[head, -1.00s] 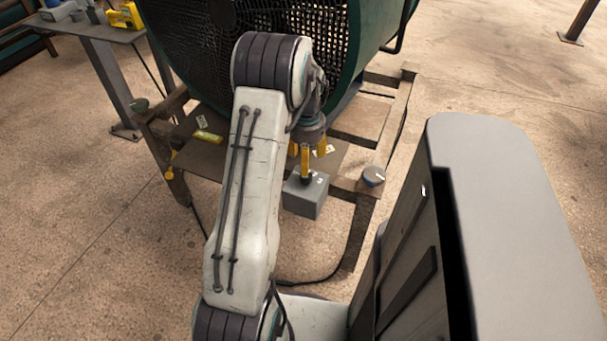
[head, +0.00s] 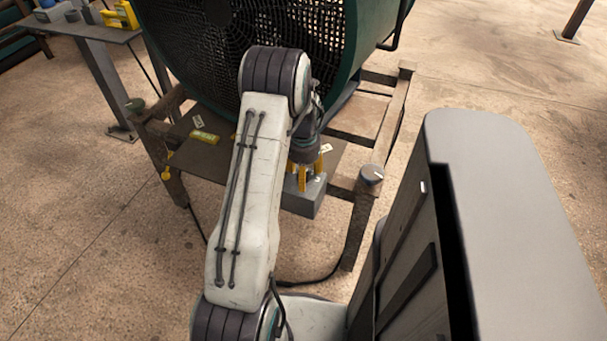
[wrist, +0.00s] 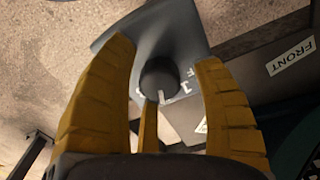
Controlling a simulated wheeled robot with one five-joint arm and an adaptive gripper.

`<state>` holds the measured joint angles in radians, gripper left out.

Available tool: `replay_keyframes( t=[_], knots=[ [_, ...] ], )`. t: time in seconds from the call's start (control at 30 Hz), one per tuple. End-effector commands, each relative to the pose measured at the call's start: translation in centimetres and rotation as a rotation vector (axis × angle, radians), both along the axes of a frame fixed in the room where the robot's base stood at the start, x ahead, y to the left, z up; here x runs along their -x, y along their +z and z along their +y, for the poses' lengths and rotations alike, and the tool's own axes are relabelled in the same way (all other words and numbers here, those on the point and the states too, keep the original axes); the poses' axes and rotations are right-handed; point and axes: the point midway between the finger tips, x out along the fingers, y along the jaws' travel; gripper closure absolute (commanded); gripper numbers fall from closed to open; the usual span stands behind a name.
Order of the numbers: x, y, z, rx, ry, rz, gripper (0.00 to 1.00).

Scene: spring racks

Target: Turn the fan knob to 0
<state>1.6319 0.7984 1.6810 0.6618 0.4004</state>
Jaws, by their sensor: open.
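The fan knob (wrist: 158,78) is dark and round and sits on a grey control box (wrist: 180,40). Its white pointer and some white marks show near it in the wrist view, with a "1" beside it. I cannot tell for sure which number it points to. In the head view the grey box (head: 304,203) hangs at the front of the fan's stand, and the knob is hidden. My gripper (head: 304,176) is over the box top, pointing down. In the wrist view its yellow fingers (wrist: 165,58) are open around the knob, with visible gaps at the sides.
The large green fan (head: 350,50) stands behind the box on a worn frame (head: 366,212). A grey knob-like cap (head: 371,175) tops the frame's right corner post. A "FRONT" label (wrist: 291,57) lies beside the box. A side table (head: 90,30) holds tools at upper left.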

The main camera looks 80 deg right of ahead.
Motion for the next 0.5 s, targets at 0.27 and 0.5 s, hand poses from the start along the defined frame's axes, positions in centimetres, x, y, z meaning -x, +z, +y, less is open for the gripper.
replay_keyframes(
  t=[0.27,0.5],
  knots=[
    [0.00,0.01,0.01,0.000,0.000,0.000,0.53],
    [0.00,0.02,0.00,0.000,0.000,0.000,0.74]
  ],
)
